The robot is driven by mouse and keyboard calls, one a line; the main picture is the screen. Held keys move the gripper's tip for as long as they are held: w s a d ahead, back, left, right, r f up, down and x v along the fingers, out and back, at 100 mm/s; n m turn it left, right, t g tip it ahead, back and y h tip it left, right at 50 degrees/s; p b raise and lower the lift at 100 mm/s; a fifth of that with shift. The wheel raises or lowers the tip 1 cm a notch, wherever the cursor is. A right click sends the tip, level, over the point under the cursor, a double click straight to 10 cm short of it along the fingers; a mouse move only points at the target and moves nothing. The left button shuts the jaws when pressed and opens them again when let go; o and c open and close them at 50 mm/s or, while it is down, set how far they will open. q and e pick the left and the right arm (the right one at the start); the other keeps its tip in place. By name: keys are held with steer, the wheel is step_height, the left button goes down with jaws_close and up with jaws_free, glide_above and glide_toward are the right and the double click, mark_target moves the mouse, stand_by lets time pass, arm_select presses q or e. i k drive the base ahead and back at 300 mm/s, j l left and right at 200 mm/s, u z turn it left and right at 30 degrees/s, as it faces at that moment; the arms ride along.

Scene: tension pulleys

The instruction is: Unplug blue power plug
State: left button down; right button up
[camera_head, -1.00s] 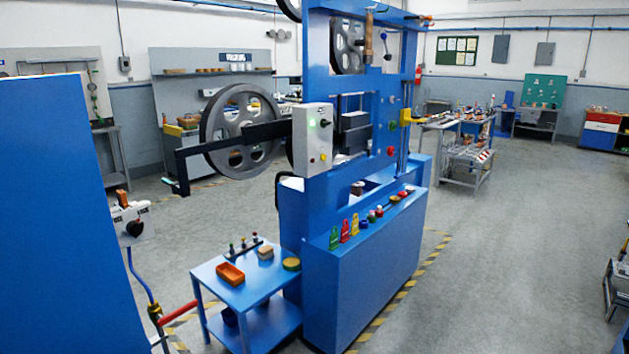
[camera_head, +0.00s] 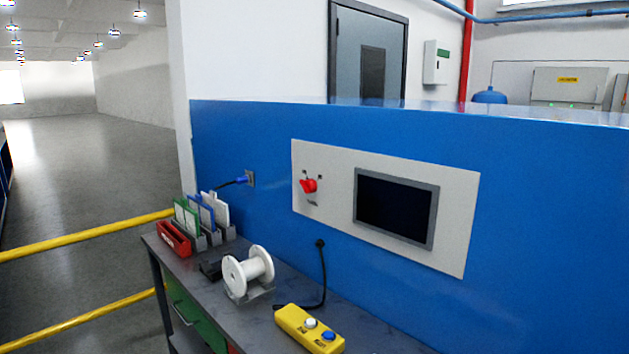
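The blue power plug (camera_head: 241,180) sits in a small grey socket (camera_head: 251,178) on the blue panel wall, left of the control panel. A dark cable runs from the plug down to the left, behind the upright folders on the bench. No gripper of mine shows in the head view.
A grey bench (camera_head: 262,318) stands against the blue wall (camera_head: 540,230). It holds a red box (camera_head: 174,239), folders (camera_head: 205,215), a white spool (camera_head: 248,270) and a yellow button box (camera_head: 309,330). A control panel (camera_head: 458,215) has a red switch (camera_head: 309,185). Yellow rails (camera_head: 88,237) run at left.

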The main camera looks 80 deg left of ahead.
mark_target(238, 181)
steer(key=u, duration=3.3)
steer(key=i+j+z, duration=0.1)
steer(key=i+j, duration=0.5)
steer(key=i+j+z, duration=0.1)
steer(key=i+j, duration=1.1)
steer(key=i+j+z, duration=0.15)
steer(key=i+j, duration=0.45)
steer(key=j, duration=0.15)
